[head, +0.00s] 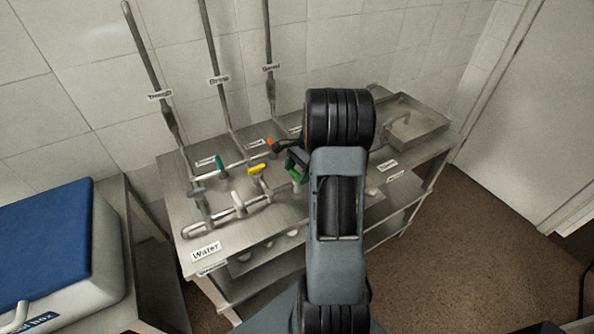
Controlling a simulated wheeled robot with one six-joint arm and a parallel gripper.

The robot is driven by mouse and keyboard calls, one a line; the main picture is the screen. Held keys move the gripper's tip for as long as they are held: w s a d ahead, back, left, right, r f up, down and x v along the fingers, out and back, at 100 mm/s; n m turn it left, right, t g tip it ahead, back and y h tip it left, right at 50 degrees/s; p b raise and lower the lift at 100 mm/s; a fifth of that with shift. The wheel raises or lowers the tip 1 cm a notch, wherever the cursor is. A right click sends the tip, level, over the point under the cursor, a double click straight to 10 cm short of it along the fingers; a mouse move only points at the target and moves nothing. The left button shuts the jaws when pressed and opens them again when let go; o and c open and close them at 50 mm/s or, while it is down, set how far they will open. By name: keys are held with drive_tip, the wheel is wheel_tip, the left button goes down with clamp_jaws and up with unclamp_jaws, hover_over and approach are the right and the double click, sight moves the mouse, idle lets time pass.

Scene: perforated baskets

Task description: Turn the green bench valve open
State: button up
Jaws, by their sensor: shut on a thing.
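The green valve handle (296,173) shows at the right end of the pipe run on the steel bench. My gripper (293,163) is at this handle and is shut on it, with my arm reaching over from the front right. The wrist and forearm hide much of the gripper and the bench behind it. How far the handle is turned cannot be told.
On the bench stand other valves with yellow (257,168), teal (219,163), orange (270,142), grey-blue (196,192) and white (239,202) handles. Upright pipes rise behind. A sink (412,121) is at the right. A blue-lidded box (45,240) stands left.

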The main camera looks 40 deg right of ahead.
drive_tip(key=n, duration=0.2)
drive_tip(key=n+g, duration=0.1)
drive_tip(key=n, duration=0.1)
drive_tip(key=shift+w+n+g+p, duration=0.1)
drive_tip(key=shift+n+g+p, duration=0.2)
drive_tip(key=shift+p, duration=0.05)
drive_tip(key=n+g+h, duration=0.1)
drive_tip(key=n, duration=0.2)
drive_tip(key=shift+n, duration=0.3)
drive_tip(key=n+g+h, duration=0.1)
drive_tip(key=n, duration=0.3)
drive_tip(key=shift+w, duration=0.1)
drive_tip(key=shift+a+n+g+h, duration=0.15)
drive_tip(key=shift+n+h, duration=0.3)
drive_tip(key=shift+n, duration=0.6)
drive_tip(key=shift+d+n+g+h, duration=0.1)
drive_tip(key=shift+n+g+h, duration=0.25)
drive_tip(key=shift+n, duration=0.7)
drive_tip(key=o, duration=0.9)
drive_tip(key=shift+o, duration=0.2)
drive_tip(key=a+v, duration=0.1)
drive_tip(key=v, duration=1.2)
drive_tip(key=shift+d+r+b, duration=0.3)
drive_tip(key=shift+r, duration=0.15)
drive_tip(key=shift+w, duration=0.1)
